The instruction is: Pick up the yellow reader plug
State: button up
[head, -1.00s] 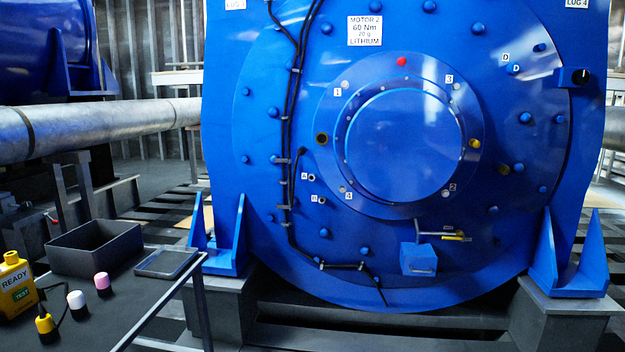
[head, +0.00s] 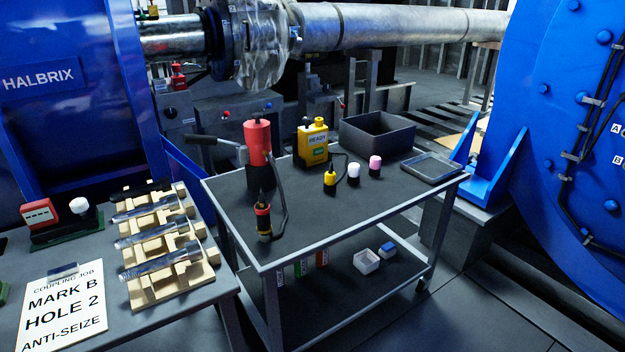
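The yellow reader plug (head: 330,178) stands upright on the dark top of the cart (head: 355,222), near its middle. My gripper is not in view.
A red tool (head: 258,150) with a hose stands left of the plug. An open dark bin (head: 377,134) and a flat tablet-like tray (head: 431,167) are at the cart's back right. A bench with wooden racks (head: 168,245) is at left. The cart's front top is clear.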

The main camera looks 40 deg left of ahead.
aim_at(330, 176)
jog(key=i+j+u, duration=0.1)
jog(key=u, duration=0.35)
jog(key=i+u, duration=0.1)
jog(key=u, duration=0.3)
jog(key=i+u, duration=0.1)
jog(key=u, duration=0.35)
jog(key=i+u, duration=0.15)
jog(key=u, duration=0.25)
jog(key=i+l, duration=0.2)
jog(key=i, duration=0.25)
jog(key=i+l, duration=0.2)
jog(key=i, duration=0.3)
